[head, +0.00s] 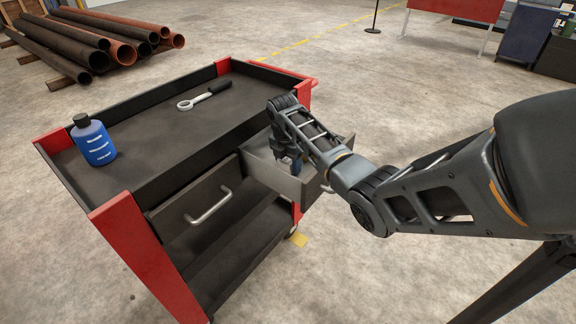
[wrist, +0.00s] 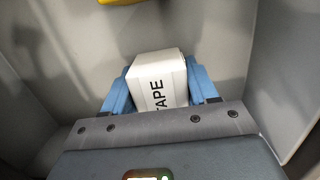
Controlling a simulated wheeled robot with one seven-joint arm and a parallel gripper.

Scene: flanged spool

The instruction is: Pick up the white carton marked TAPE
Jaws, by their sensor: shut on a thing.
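The white carton (wrist: 157,82) marked TAPE shows in the wrist view, between the two blue fingers of my gripper (wrist: 160,92). My gripper is shut on it, one finger on each side. Grey drawer walls surround them in the wrist view. In the head view my gripper (head: 289,160) reaches down into the open right drawer (head: 274,180) of the cart. The carton is hidden there by the arm and drawer. I cannot tell whether the carton touches the drawer floor.
The black and red cart (head: 150,140) carries a blue bottle (head: 93,142) and a ring-ended tool (head: 205,95) on top. The left drawer (head: 195,207) is closed. A yellow thing (wrist: 118,2) shows at the wrist view's top edge. Pipes (head: 90,38) lie far left.

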